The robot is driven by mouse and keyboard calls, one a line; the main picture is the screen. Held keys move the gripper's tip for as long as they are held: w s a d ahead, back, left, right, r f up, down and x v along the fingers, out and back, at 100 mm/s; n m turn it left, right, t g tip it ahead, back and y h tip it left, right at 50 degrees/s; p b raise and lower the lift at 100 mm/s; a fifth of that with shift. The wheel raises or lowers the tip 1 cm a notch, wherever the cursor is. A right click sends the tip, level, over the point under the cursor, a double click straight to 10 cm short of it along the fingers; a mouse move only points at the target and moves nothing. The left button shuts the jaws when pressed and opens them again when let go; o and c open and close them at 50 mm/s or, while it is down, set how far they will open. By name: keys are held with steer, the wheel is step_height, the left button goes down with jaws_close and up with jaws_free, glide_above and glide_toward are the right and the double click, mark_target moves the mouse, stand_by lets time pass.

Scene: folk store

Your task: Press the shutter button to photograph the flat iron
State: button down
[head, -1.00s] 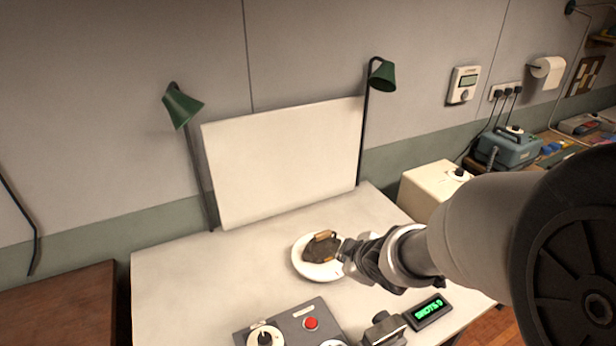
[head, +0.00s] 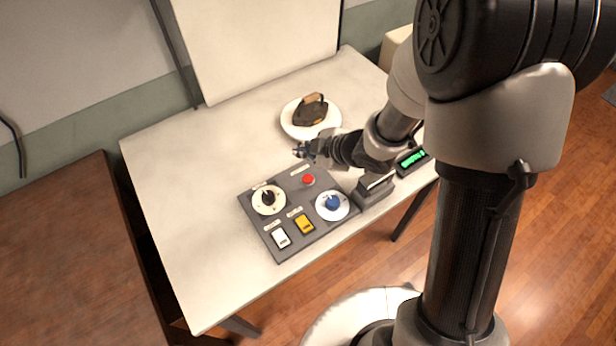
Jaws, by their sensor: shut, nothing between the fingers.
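The flat iron (head: 309,113), dark with a tan handle, rests on a round white plate (head: 291,128) on the white table. A grey control panel (head: 285,240) lies nearer on the table. It carries a red button (head: 308,180), a black knob (head: 268,198), a blue knob (head: 333,202), a white switch (head: 281,238) and a yellow switch (head: 304,224). The labels are too small to read. My gripper (head: 299,152) is shut and empty, just beyond the panel's far edge, between the plate and the red button. It does not visibly touch either.
A small dark device (head: 374,190) stands right of the panel, beside a display with green characters (head: 411,159). A white backdrop board (head: 255,45) stands behind the plate. The table's left part (head: 185,190) is clear. A brown wooden surface (head: 75,250) is at the left.

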mark_target(307, 183)
steer(key=shift+f+b, duration=3.9)
steer(key=shift+f, duration=0.4)
steer(key=shift+f, duration=0.1)
steer(key=shift+f, duration=0.2)
steer(key=shift+s+f+b, duration=0.15)
steer(key=shift+b, duration=0.2)
steer(key=shift+s+f+b, duration=0.35)
steer(key=shift+f+b, duration=0.3)
steer(key=shift+f, duration=0.15)
steer(key=shift+d+r, duration=0.1)
steer(key=shift+r, duration=0.05)
steer(key=shift+w+r+p, duration=0.2)
steer(key=shift+r+p, duration=0.6)
steer(key=shift+p, duration=0.3)
step_height(307, 183, up, 3)
steer(key=shift+s+d+r+p, duration=0.1)
steer(key=shift+p, duration=1.15)
steer(key=shift+r, duration=0.35)
